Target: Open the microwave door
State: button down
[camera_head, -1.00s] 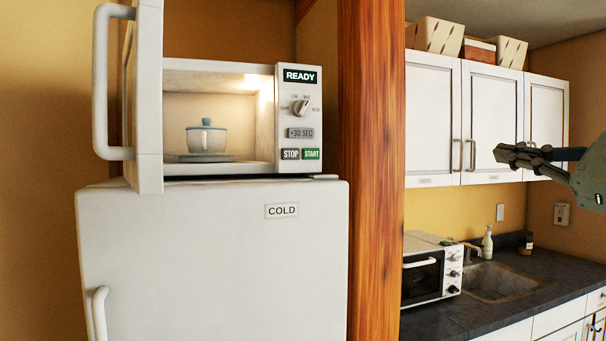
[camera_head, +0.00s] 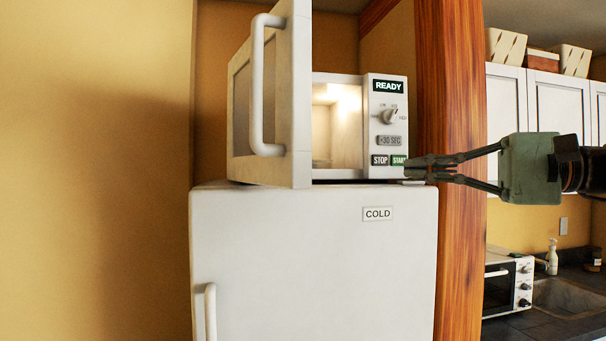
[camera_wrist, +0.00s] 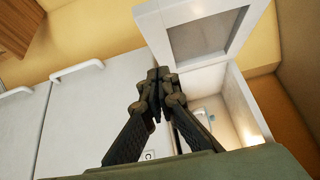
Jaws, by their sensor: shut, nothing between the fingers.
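The white microwave (camera_head: 385,125) stands on top of the fridge. Its door (camera_head: 301,95) is swung open toward the left, with the light handle (camera_head: 257,85) on its outer face. Part of the lit cavity (camera_head: 338,125) shows between the door and the control panel. My gripper (camera_head: 408,168) is shut and empty, level with the STOP and START buttons and at the panel's right side in the head view. In the wrist view, my gripper (camera_wrist: 158,76) points toward the open door (camera_wrist: 203,35), and the cavity is at the right. I cannot tell whether it touches anything.
The white fridge (camera_head: 310,260), labelled COLD, is below the microwave. A wooden post (camera_head: 450,250) stands right of both. A toaster oven (camera_head: 508,285) and a sink are on the counter farther right. Bare wall is at the left.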

jog(key=a+n+g, duration=0.1)
jog(key=a, duration=1.3)
jog(key=shift+s, duration=0.25)
jog(key=shift+a, duration=0.1)
